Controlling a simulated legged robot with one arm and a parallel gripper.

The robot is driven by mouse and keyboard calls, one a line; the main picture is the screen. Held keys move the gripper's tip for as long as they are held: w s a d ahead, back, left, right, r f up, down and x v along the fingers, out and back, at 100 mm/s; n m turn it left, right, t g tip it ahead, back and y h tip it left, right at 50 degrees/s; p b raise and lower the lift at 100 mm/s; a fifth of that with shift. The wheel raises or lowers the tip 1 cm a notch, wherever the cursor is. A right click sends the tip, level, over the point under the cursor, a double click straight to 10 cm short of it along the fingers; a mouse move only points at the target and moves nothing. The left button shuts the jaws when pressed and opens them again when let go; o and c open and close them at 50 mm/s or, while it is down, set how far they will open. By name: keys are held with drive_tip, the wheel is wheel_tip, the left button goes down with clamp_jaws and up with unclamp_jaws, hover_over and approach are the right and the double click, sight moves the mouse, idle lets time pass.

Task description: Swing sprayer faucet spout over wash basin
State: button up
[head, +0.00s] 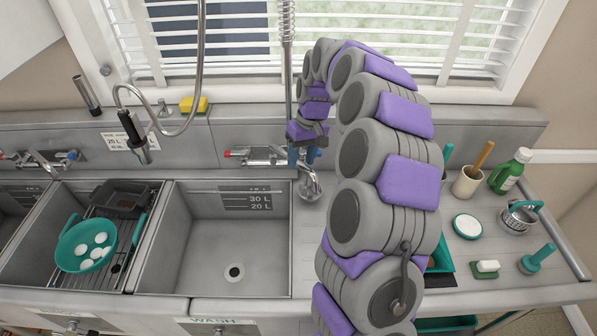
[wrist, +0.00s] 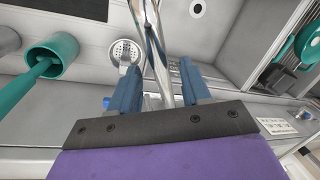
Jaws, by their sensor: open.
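The wash basin (head: 190,225) is the empty grey middle sink, with a drain in its floor; part of it shows at the top of the wrist view (wrist: 222,30). The sprayer faucet has a coiled riser (head: 288,30) and a chrome body with red-ended handles (head: 262,156) at the back wall. Its chrome spout (wrist: 157,45) runs between my gripper's blue fingers in the wrist view. The spout lies near the basin's right edge. My gripper (head: 304,158) is open around the spout; contact cannot be told. My arm hides part of the right counter.
A black-handled spray head (head: 133,130) hangs on a hose left of the basin. A teal colander (head: 85,245) sits in the left sink. The right counter holds a cup (head: 467,183), green bottle (head: 510,172), soap (head: 487,267) and a teal-handled tool (head: 537,258).

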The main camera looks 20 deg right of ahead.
drive_tip(key=f, duration=0.4)
drive_tip(key=shift+a+f, duration=0.4)
drive_tip(key=shift+c, duration=0.4)
clamp_jaws()
